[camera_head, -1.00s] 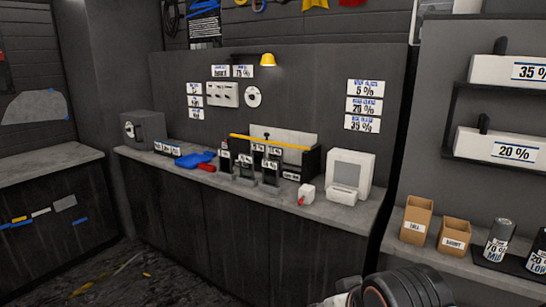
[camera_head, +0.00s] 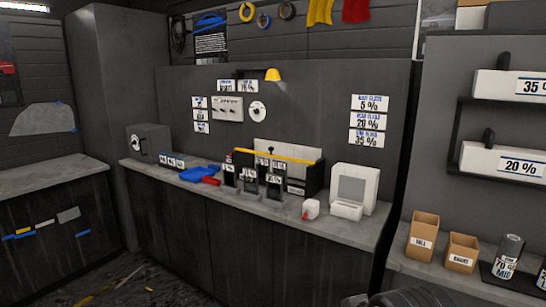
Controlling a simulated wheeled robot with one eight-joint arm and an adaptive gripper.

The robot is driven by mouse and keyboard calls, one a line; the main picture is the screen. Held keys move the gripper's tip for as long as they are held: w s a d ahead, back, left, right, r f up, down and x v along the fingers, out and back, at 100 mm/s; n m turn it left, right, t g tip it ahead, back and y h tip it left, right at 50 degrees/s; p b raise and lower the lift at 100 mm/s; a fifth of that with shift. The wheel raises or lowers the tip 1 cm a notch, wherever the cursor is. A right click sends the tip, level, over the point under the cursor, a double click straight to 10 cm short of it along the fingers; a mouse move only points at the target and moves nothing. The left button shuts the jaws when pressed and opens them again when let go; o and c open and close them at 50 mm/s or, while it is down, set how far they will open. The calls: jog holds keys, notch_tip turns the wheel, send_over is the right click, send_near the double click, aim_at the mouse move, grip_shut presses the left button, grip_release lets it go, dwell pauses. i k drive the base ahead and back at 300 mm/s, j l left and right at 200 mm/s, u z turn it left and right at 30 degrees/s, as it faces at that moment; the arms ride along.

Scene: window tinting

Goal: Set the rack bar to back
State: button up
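The rack bar (camera_head: 285,156) is a thin yellow bar running across the top of a small dark rack (camera_head: 313,180) on the back counter. It slopes down slightly to the right in the picture. Several dark upright cards (camera_head: 273,186) with white percent labels stand in front of and under the bar. A pale panel (camera_head: 300,148) stands behind it. At this distance I cannot tell which position the bar is set to. Only a dark rounded part of my own arm shows at the bottom right edge, far from the rack. My gripper's fingers are not visible.
Left of the rack on the counter (camera_head: 330,224) lie a blue object (camera_head: 198,174), a red one (camera_head: 211,181) and a grey box (camera_head: 150,141). Right of it stand a small white bottle (camera_head: 311,209) and a white device (camera_head: 355,188). Shelves with boxes fill the right side.

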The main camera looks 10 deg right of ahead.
aim_at(271, 149)
jog(key=i+j, duration=0.15)
jog(key=i, duration=0.5)
jog(key=i+j, duration=0.1)
jog(key=i, duration=0.6)
jog(key=i+j+u, duration=0.1)
jog(key=i, duration=0.55)
